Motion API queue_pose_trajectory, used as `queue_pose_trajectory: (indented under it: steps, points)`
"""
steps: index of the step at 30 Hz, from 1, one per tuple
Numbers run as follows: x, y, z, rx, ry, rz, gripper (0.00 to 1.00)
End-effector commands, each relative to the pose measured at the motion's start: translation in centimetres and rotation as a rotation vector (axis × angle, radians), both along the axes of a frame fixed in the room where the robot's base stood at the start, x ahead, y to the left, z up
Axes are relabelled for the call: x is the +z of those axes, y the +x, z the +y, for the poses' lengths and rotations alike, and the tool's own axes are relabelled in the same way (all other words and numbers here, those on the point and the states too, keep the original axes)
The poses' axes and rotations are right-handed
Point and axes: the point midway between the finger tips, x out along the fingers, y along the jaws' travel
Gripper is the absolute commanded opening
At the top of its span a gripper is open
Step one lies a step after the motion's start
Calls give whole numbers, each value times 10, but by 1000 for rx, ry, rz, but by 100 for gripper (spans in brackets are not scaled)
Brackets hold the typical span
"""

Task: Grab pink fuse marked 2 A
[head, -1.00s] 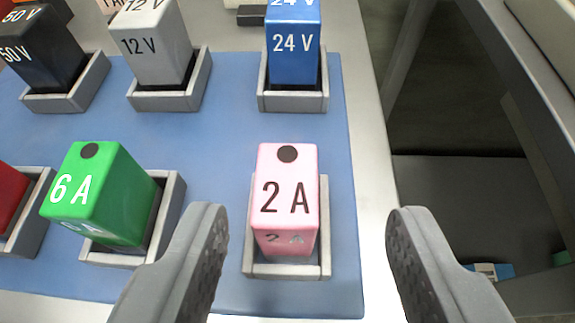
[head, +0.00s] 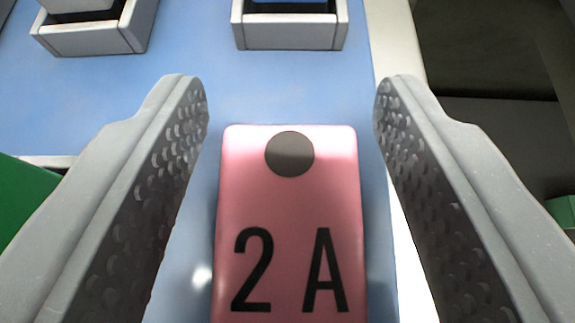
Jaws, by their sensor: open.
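The pink fuse (head: 288,205) marked 2 A fills the lower middle of the head view, with a dark round dot near its far edge. My gripper (head: 291,90) is open, with one finger to the left of the fuse and one to the right. A gap shows between the fuse and each finger, the left and right gaps being fairly alike. The fingertips reach past the fuse's far edge in the picture. The fuse's holder and lower part are hidden.
A green block (head: 22,212) is partly visible at the left, behind my left finger. Grey holders stand at the top left (head: 95,40) and top middle (head: 290,32). The blue mat (head: 200,62) is bare between. The table edge and a dark lower area lie to the right.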

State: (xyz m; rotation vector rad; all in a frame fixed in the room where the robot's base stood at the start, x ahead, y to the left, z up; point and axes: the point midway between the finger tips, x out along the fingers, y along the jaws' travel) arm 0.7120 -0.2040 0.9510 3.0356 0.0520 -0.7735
Motion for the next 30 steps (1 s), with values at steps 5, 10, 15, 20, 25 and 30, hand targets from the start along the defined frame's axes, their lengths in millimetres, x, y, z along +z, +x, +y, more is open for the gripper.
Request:
queue_pose_trajectory:
  steps: [5, 10, 15, 20, 25, 30]
  points:
    - [0, 0, 0, 0, 0, 1, 19]
    - [0, 0, 0, 0, 0, 1, 0]
    - [0, 0, 0, 1, 0, 1, 0]
    - [12, 0, 1, 3, -1, -1, 0]
    - [43, 0, 1, 1, 0, -2, 0]
    - [75, 0, 1, 1, 0, -1, 0]
